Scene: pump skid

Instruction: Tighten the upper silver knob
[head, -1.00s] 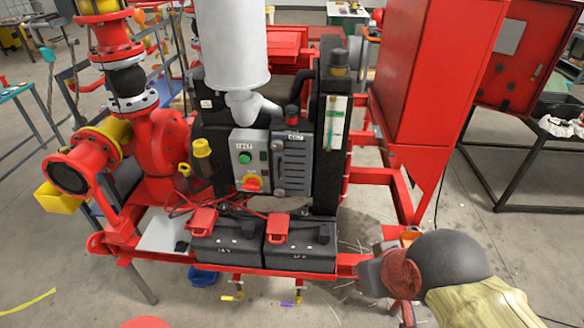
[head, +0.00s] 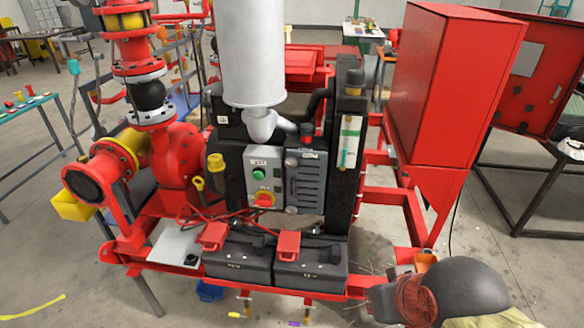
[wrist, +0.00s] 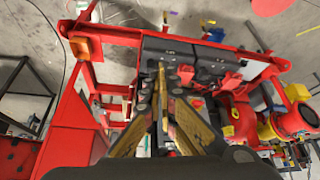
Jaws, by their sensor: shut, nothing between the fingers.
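The upper silver knob (head: 292,161) is small and round. It sits at the upper left of the grey louvred box on the front of the pump skid. A second silver knob (head: 291,210) sits below it on the same box. In the wrist view my gripper (wrist: 173,74) is shut and empty, and its fingers overlie the area of the black batteries and front panel. I cannot make out the knobs in that view. In the head view my arm is at the lower right, and the fingers do not show. The gripper appears apart from the knob.
Two black batteries (head: 310,268) stand below. A white cylinder (head: 252,60) rises above. A red cabinet (head: 450,90) stands right. Red frame rails surround the skid.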

